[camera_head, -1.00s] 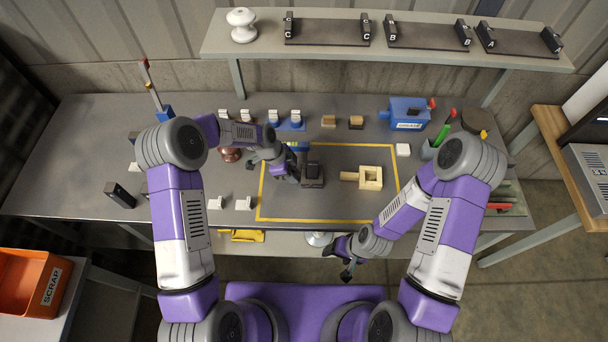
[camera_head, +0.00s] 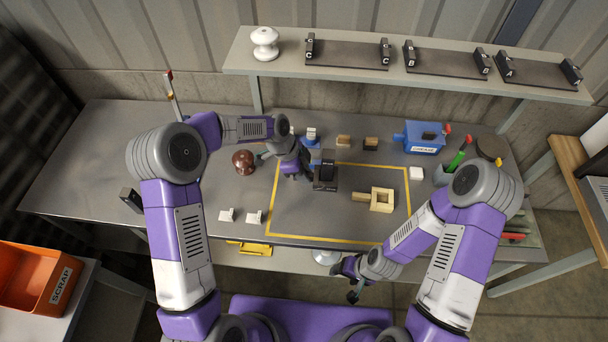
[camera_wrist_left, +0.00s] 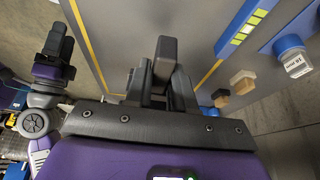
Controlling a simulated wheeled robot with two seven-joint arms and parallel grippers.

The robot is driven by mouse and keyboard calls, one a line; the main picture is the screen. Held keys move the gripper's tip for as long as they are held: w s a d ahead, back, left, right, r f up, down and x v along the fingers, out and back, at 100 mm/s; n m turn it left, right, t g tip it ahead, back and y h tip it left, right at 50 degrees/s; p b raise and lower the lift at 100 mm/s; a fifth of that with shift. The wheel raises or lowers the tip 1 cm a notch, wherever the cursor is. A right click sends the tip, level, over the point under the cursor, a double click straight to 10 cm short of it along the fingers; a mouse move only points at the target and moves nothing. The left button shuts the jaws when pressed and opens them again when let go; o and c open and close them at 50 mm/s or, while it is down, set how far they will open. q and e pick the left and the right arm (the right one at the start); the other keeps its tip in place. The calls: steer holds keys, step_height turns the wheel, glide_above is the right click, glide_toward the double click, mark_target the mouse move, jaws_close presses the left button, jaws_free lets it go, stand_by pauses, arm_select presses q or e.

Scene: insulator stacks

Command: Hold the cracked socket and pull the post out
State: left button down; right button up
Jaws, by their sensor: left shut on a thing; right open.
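A dark block (camera_head: 325,184) with an upright black part is at the left side of the yellow-outlined area. I cannot make out a crack, or which part is socket and which is post. My left gripper (camera_head: 307,172) is at its left side. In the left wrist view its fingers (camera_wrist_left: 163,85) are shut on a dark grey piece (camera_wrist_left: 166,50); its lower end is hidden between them. My right gripper (camera_head: 352,285) is open and empty, in front of the table's near edge. It also shows at the left of the left wrist view (camera_wrist_left: 53,55).
Blue-based parts (camera_head: 311,138) and small wooden blocks (camera_head: 343,141) stand behind. A brown round piece (camera_head: 243,161) is at left, a blue vise (camera_head: 424,139) at right. The front of the outlined area is clear.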

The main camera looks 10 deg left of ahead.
mark_target(308, 196)
arm_select(q)
steer(key=shift+f+b, duration=3.85)
steer(key=shift+f, duration=0.95)
steer(key=shift+f, duration=0.15)
